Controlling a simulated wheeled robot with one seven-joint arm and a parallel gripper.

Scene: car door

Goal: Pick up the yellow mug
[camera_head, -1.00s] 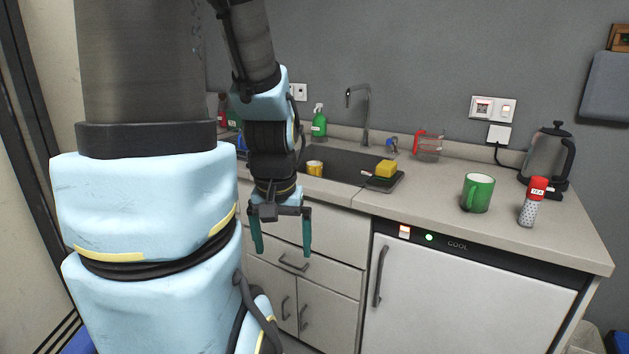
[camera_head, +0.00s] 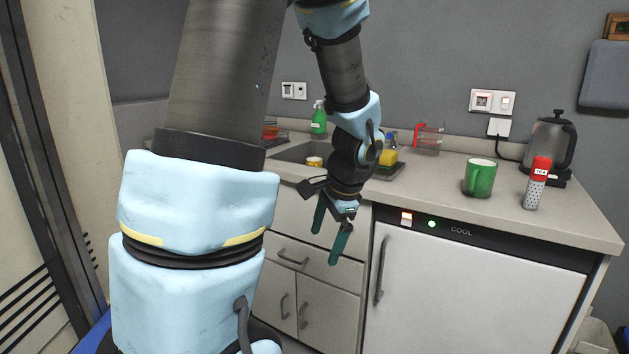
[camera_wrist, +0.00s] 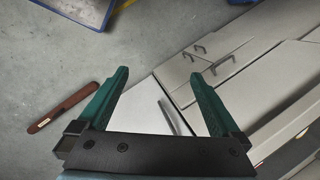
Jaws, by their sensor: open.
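The yellow mug (camera_head: 314,162) shows small in the head view, at the left part of the sink on the counter, just left of my arm. Its lower part is hidden by the sink's front edge. My gripper (camera_head: 333,240) is open and empty, pointing down in front of the cabinet drawers, below counter height and nearer than the mug. In the wrist view my gripper (camera_wrist: 160,85) shows its two green fingers spread, with floor and cabinet fronts beyond. The mug does not show in the wrist view.
The sink (camera_head: 292,152) is partly hidden by my arm. A green mug (camera_head: 480,178), a red-topped shaker (camera_head: 537,182) and a kettle (camera_head: 549,147) stand on the right counter. A green bottle (camera_head: 319,118) is behind the sink. A reddish-brown object (camera_wrist: 62,107) lies on the floor.

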